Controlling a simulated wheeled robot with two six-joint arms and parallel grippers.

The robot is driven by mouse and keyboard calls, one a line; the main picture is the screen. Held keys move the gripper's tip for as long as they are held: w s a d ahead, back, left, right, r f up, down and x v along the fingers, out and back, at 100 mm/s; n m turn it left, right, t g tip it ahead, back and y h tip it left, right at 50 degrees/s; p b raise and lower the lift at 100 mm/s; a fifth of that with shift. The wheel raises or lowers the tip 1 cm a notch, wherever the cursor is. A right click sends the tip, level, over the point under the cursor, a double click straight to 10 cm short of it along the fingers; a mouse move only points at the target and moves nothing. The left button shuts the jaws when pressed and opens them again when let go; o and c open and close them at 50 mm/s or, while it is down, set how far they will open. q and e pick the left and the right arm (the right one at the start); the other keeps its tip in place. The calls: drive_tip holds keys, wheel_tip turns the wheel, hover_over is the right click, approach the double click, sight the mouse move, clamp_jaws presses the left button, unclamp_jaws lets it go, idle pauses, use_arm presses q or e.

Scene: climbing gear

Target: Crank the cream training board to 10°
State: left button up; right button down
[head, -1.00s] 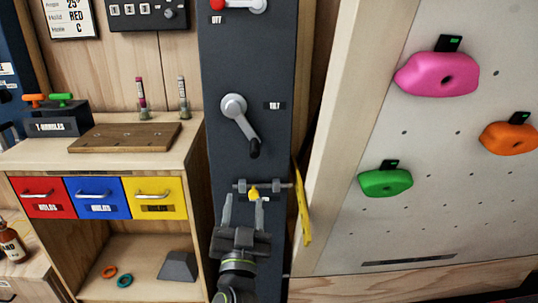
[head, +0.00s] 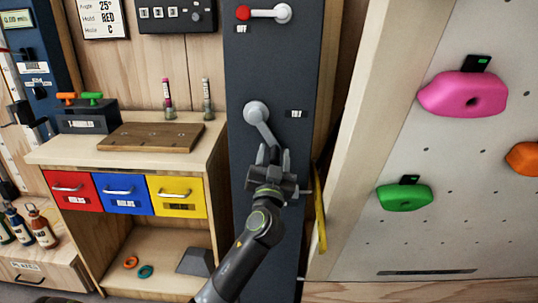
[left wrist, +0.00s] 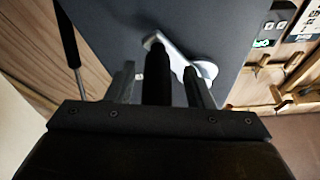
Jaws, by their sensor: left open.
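The cream training board (head: 453,140) stands tilted at the right of the head view, with pink, orange and green holds on it. The grey tilt crank (head: 257,114) is on the dark column (head: 290,70) beside a small label reading TILT, its arm slanting down to the right. My left gripper (head: 273,158) is at the crank's lower end and hides its black handle. In the left wrist view the black handle (left wrist: 158,75) stands between the two open fingers (left wrist: 160,85), and the crank arm (left wrist: 182,60) lies beyond. I cannot tell whether the fingers touch it. My right gripper is not in view.
A red-knobbed lever (head: 265,13) marked OFF sits higher on the column. A yellow piece (head: 320,215) hangs at the column's right side. A wooden cabinet (head: 215,185) with red, blue and yellow drawers stands to the left. A sign (head: 98,15) on the wall shows 25°.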

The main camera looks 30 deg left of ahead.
use_arm(q)
drive_tip(key=shift+w, duration=0.1)
clamp_jaws()
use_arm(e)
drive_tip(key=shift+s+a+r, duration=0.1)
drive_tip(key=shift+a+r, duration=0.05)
use_arm(q)
drive_tip(key=shift+a+f+m, duration=0.15)
drive_tip(key=shift+m, duration=0.35)
